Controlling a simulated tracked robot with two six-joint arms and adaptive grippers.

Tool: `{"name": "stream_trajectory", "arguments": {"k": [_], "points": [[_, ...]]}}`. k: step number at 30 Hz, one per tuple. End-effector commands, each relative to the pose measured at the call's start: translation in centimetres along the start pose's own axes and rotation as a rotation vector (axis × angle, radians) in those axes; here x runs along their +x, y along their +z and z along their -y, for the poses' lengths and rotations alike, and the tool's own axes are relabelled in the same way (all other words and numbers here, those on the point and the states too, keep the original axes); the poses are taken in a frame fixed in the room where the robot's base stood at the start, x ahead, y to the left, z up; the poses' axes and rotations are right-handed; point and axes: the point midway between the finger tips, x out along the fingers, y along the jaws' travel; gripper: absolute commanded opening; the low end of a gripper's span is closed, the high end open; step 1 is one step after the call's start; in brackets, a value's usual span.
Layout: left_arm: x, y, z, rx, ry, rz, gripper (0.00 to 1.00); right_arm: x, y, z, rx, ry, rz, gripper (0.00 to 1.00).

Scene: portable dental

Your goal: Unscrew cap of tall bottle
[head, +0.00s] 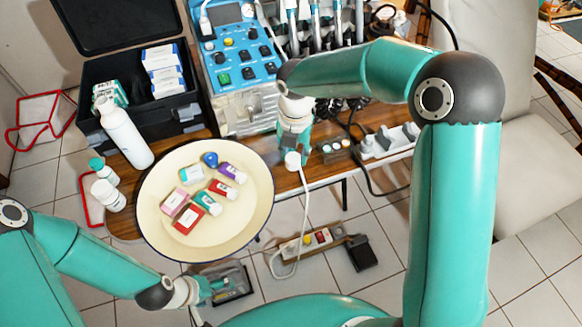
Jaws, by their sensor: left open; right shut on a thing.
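The tall white bottle (128,138) stands on the wooden table at the left, beside the black case. Its narrow top (103,104) is white; I cannot tell whether a cap is on it. My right gripper (292,150) is well to the right of the bottle, near the table's front edge, and points down. It is shut on a small white round piece (293,161), which may be a cap. My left gripper (222,288) is low, in front of the basin, open and apart from the bottle.
A cream basin (160,235) with several small boxes and vials sits at the table's front. A black case (180,112) and blue dental unit (236,58) stand behind. A white cable (306,205) hangs near my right gripper.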

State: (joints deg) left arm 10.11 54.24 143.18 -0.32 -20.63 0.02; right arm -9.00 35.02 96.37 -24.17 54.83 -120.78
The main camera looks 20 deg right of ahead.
Motion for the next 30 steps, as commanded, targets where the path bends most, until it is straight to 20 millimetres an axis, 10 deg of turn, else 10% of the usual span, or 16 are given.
{"name": "stream_trajectory", "arguments": {"k": [15,27,28,30], "points": [[0.3,0.0,0.1,0.0,0.0,0.0,0.86,5.4,0.1,0.1,0.002,-0.002,-0.001,0.0],[0.5,0.0,0.2,0.0,0.0,0.0,0.86,6.1,0.1,0.1,0.002,0.0,0.001,0.0],[0.4,0.0,0.2,0.0,0.0,0.0,0.86,5.9,0.1,0.1,0.002,0.0,0.001,0.41],[0.4,0.0,0.1,0.0,0.0,0.0,0.86,5.9,0.1,0.1,0.002,0.0,0.001,0.53]]}}
